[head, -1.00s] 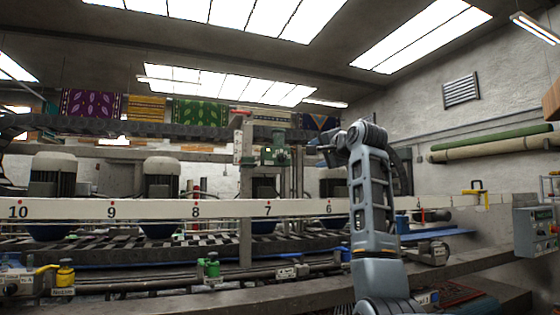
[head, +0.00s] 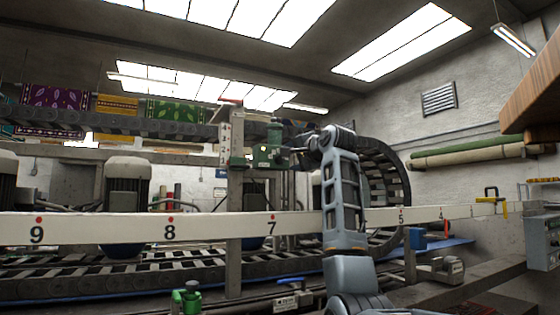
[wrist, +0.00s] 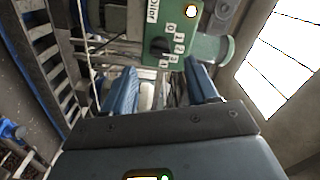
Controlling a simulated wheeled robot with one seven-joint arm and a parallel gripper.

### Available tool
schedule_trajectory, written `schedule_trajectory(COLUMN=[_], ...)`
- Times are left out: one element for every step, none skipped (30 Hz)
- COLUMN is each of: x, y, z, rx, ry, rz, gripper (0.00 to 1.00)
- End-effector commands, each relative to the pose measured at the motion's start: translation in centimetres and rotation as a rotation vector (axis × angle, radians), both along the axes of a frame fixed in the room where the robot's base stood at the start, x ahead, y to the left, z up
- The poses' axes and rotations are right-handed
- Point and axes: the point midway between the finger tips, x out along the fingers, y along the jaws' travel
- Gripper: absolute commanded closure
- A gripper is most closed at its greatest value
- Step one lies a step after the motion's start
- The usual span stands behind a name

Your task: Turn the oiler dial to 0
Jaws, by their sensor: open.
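The oiler is a green box (head: 267,156) on a grey upright post in the head view, left of my gripper. In the wrist view its green plate (wrist: 188,24) carries small numbered white tags and a label, partly cut off at the top. The black dial (wrist: 158,48) sits on this plate beside the tags; which number it points to is too small to tell. My gripper (wrist: 160,68) is open and empty, its two blue fingers apart. The dial shows beyond the fingertips, between their lines, and does not appear to be touched. In the head view my gripper (head: 299,150) is small and partly hidden by my arm.
A white numbered rail (head: 120,228) runs across in front of the machine, below the oiler. A black cable chain (head: 385,180) curves behind my arm. A brown overhang (head: 535,85) juts in at the upper right. A small green valve (head: 187,298) stands low in front.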

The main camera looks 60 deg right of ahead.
Motion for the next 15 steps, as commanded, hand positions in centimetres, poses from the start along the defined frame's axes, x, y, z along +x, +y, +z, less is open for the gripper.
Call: schedule_trajectory(x=[0.6, 1.0, 1.6, 2.0, 2.4, 2.9, 3.3, 3.7, 4.1, 4.4, 4.7, 5.0, 5.2, 5.3, 5.5], y=[-0.4, -0.6, -0.9, -1.2, -1.5, -1.8, -2.0, -2.3, -2.5, -2.7, -2.9, -3.1, -3.2, -3.3, -3.4], z=[0.2, 0.2, 0.2, 0.3, 0.3, 0.2, 0.2, 0.2, 0.2, 0.2, 0.1, 0.1, 0.1, 0.1, 0.0], rx=[0.002, 0.002, 0.001, 0.001, 0.002, 0.002, 0.002, 0.002, 0.001, 0.001, 0.001, 0.001, 0.002, 0.001, 0.001], ry=[0.003, 0.003, 0.004, 0.004, 0.004, 0.004, 0.003, 0.003, 0.004, 0.004, 0.004, 0.003, 0.003, 0.002, 0.002], rz=[0.001, 0.001, 0.001, 0.001, 0.001, 0.001, 0.000, 0.000, 0.000, 0.000, 0.000, 0.000, 0.000, -0.001, -0.001], gripper=[0.42, 0.42, 0.42, 0.42, 0.42, 0.42, 0.42, 0.42, 0.42, 0.42, 0.42, 0.42, 0.42, 0.42, 0.42])
